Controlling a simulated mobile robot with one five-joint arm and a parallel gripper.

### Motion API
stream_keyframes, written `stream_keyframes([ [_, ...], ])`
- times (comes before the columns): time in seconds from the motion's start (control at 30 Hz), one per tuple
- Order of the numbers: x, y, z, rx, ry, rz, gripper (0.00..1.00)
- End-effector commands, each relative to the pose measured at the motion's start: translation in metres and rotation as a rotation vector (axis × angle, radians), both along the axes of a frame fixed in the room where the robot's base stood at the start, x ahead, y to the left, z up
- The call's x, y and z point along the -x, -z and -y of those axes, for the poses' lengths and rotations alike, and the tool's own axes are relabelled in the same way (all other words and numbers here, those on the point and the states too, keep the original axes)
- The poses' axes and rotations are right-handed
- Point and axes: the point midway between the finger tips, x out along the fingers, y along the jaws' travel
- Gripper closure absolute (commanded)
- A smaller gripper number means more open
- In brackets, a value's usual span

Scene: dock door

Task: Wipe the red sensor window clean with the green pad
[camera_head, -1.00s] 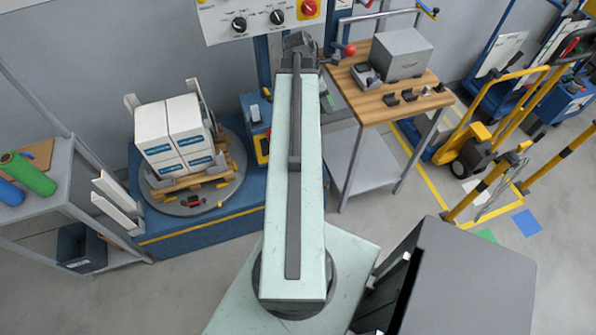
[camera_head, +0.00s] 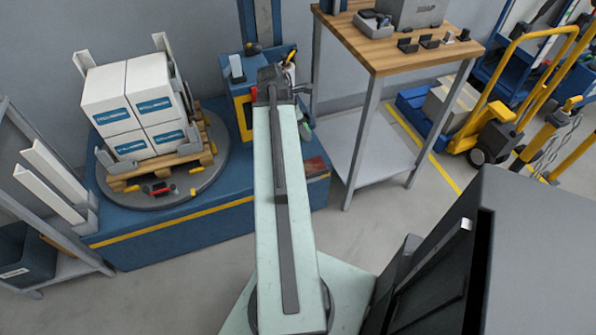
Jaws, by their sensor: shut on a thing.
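My gripper (camera_head: 301,118) is at the far end of my pale green arm, in front of the blue and yellow cabinet beside the turntable. Its jaws are mostly hidden behind the arm. A small green and white patch (camera_head: 306,131) shows beside the arm tip, and it looks like part of the green pad held in the shut jaws. A small red part (camera_head: 253,94) shows just left of the arm tip. I cannot tell whether it is the red sensor window. Contact between pad and window cannot be seen.
White boxes (camera_head: 135,105) stand on a pallet on the round turntable (camera_head: 215,166), left of my arm. A wooden-topped bench (camera_head: 392,55) stands to the right, with a yellow pallet truck (camera_head: 490,125) beyond. A dark grey box (camera_head: 540,250) fills the lower right. Floor is open between.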

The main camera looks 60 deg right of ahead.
Motion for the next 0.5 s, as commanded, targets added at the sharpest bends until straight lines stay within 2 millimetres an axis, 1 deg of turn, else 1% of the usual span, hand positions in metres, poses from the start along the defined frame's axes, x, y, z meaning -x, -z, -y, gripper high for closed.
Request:
stream_keyframes([
  [0.03,-0.003,0.047,-0.001,0.0,-0.005,0.0,0.78],
  [0.1,-0.007,0.072,-0.003,0.0,-0.012,0.0,0.78],
  [0.2,-0.012,0.099,-0.005,0.0,-0.021,0.0,0.78],
  [0.33,-0.015,0.115,-0.006,0.0,-0.026,0.0,0.78],
  [0.5,-0.016,0.116,-0.007,0.0,-0.028,0.0,0.78],
])
